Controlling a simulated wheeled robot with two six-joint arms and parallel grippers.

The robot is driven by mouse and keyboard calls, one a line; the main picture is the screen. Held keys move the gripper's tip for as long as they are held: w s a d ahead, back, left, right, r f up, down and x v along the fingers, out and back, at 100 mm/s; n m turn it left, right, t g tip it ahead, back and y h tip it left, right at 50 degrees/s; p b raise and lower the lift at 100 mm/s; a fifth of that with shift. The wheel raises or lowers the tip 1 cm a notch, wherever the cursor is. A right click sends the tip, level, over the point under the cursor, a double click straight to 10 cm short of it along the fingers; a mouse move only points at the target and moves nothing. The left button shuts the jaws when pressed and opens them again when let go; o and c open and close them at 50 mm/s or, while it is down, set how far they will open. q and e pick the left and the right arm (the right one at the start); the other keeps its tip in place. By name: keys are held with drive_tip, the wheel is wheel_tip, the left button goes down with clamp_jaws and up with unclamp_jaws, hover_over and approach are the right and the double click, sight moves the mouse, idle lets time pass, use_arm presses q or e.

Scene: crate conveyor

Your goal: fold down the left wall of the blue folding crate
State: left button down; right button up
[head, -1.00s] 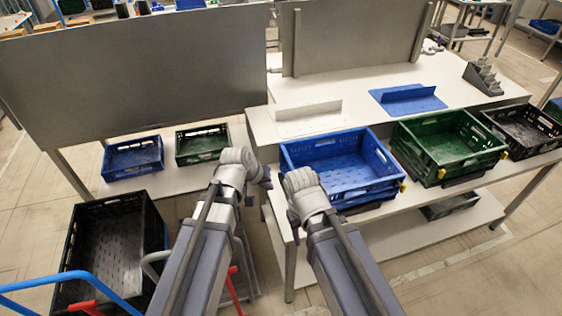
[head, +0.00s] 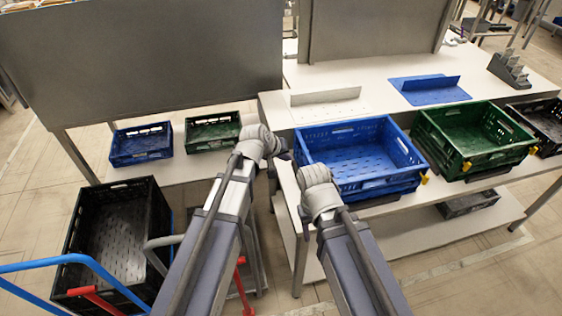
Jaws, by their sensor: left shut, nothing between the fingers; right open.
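The blue folding crate (head: 384,184) stands open on the white bench, its walls upright. Its left wall (head: 301,150) stands up on the side facing my grippers. A second blue layer shows under its front side. My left gripper (head: 281,157) is shut and empty, just left of the crate near the back part of the left wall. I cannot tell whether it touches the wall. My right gripper (head: 303,224) is open and empty by the crate's front left corner. My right wrist hides part of that corner.
A green crate (head: 480,159) stands close on the crate's right, with a black crate (head: 541,116) beyond. Behind lie a white bracket (head: 322,97) and a blue one (head: 428,88). Small blue and green crates stand at left. A large black crate (head: 150,235) stands low at left.

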use_arm(q)
drive_tip(key=shift+w+d+f, duration=0.2)
drive_tip(key=shift+w+d, duration=0.1)
drive_tip(key=shift+d, duration=0.4)
drive_tip(key=shift+w+d+f, duration=0.15)
drive_tip(key=shift+w+d, duration=0.2)
drive_tip(key=shift+d, duration=0.4)
drive_tip(key=shift+w+d+f, duration=0.2)
drive_tip(key=shift+w+d, duration=0.1)
drive_tip(key=shift+d, duration=0.4)
use_arm(e)
drive_tip(key=shift+f, duration=0.55)
